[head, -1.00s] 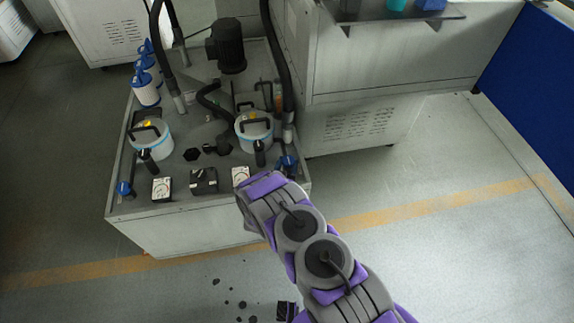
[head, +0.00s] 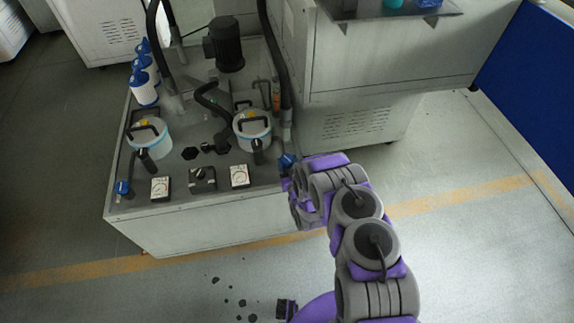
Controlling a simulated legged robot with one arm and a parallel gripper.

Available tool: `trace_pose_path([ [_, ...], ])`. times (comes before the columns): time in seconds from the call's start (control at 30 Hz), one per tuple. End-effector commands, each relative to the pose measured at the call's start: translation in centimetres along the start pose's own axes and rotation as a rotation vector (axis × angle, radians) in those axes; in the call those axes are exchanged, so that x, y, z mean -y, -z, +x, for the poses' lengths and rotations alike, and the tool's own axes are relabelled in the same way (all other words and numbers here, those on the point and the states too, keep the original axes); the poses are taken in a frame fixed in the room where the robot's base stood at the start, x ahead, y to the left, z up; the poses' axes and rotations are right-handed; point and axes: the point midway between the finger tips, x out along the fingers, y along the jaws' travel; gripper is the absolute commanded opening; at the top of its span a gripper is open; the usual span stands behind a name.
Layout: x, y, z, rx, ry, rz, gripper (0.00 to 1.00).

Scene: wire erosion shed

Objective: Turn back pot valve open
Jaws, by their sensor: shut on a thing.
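A blue valve handle (head: 287,161) sits at the right front corner of the tank unit, beside the right-hand white filter pot (head: 252,131). My gripper (head: 288,180) is at this handle, shut on it. My arm hides most of the jaws and the exact contact. A second blue valve handle (head: 123,188) is at the left front corner, near the left-hand pot (head: 149,139). Both pots have pale blue lids and black handles. I cannot tell from the picture which pot counts as the back one.
Two gauges (head: 160,188) (head: 239,176) and a black switch box (head: 202,180) line the tank's front edge. A black motor (head: 224,44), hoses and blue-white canisters (head: 144,88) stand behind. A grey cabinet (head: 365,118) is at the right. Floor in front is mostly clear, with dark debris (head: 228,288).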

Motion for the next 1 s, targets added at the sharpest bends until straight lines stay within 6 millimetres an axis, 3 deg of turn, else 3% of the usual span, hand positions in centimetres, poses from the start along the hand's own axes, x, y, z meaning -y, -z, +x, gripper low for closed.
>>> trace_pose_path([
  [0.6, -0.89, -0.08, 0.15, -0.001, 0.381, -0.002, 0.24],
  [1.0, -0.9, -0.02, 0.29, 0.0, 0.514, -0.003, 0.24],
])
